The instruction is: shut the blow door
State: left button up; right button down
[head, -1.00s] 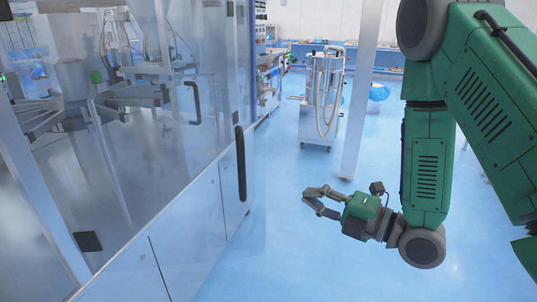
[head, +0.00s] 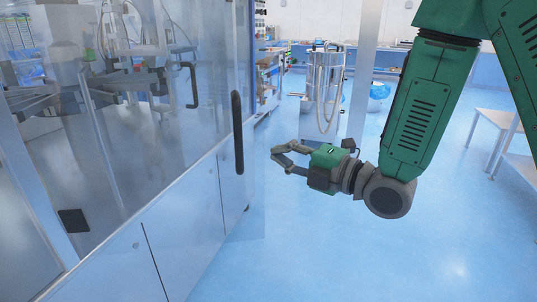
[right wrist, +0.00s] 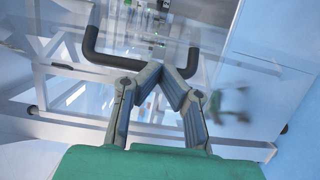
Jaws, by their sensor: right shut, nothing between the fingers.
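A tall transparent machine panel (head: 215,120) stands at the left in the head view. It has a long black vertical grip (head: 238,132) near its right edge. A smaller dark bracket handle (head: 193,85) shows farther left, through or on the glass. I cannot tell from the picture exactly which panel is the blow door. My right gripper (head: 276,155) is shut and empty, right of the long grip and apart from it. In the right wrist view its fingertips (right wrist: 166,68) meet just below a dark U-shaped handle (right wrist: 142,62); contact is unclear. My left gripper is out of view.
A steel vessel on a white cart (head: 323,90) stands behind my right gripper, near a pale post. A white table (head: 500,125) is at the right. Blue floor (head: 330,250) is open below and right of the gripper.

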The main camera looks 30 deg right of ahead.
aim_at(260, 139)
jog(key=w, duration=0.4)
jog(key=shift+w+d+p, duration=0.25)
jog(key=shift+p, duration=0.05)
jog(key=shift+w+d, duration=0.25)
jog(key=shift+w, duration=0.4)
jog(key=shift+w, duration=0.1)
